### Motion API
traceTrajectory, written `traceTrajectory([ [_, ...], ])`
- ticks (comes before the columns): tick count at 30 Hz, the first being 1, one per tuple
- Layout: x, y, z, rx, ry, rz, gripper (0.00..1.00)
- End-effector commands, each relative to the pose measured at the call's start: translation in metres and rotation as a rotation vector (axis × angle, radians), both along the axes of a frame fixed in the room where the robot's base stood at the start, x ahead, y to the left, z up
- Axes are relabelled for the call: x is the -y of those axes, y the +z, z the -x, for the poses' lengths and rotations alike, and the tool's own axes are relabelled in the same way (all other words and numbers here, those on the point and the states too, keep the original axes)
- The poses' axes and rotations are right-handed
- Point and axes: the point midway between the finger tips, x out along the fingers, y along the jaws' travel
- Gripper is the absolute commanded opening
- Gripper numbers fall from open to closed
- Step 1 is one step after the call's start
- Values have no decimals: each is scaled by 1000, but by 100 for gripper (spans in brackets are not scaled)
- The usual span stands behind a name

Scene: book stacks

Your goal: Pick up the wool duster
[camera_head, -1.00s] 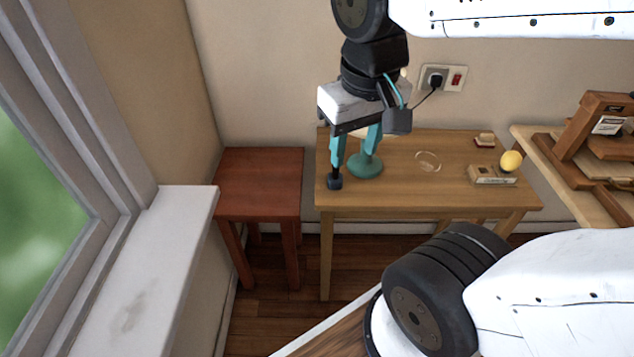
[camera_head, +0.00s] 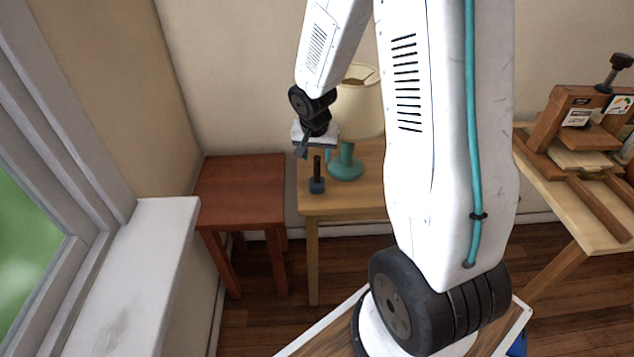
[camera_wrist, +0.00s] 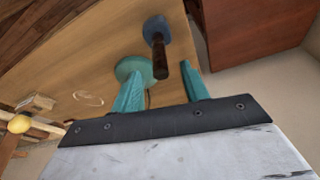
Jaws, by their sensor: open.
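The wool duster (camera_head: 317,184) stands upright near the left front corner of the wooden table, with a blue-grey head below and a dark handle above. In the wrist view the duster (camera_wrist: 157,29) shows its round head at the top and its brown handle pointing toward my gripper. My gripper (camera_head: 315,153) is open and just above the handle. In the wrist view the handle's end appears between the two teal fingers of my gripper (camera_wrist: 163,72). I cannot tell how deep it sits between them. Nothing is held.
A lamp with a teal base (camera_head: 345,166) and cream shade (camera_head: 360,105) stands close to the right of the duster. A reddish stool (camera_head: 240,190) is left of the wooden table (camera_head: 370,197). A wooden press (camera_head: 585,125) stands farther right. My arm hides much of the table.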

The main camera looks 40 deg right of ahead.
Motion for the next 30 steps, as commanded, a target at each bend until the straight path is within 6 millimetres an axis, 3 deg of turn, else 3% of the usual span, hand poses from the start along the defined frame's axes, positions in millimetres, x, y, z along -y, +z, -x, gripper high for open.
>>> traceTrajectory([
  [15,12,-62,-11,-3,3,0,45],
  [24,12,-66,-12,-1,2,0,45],
  [29,12,-66,-12,-1,3,0,1],
  [30,12,-66,-12,-1,3,0,0],
])
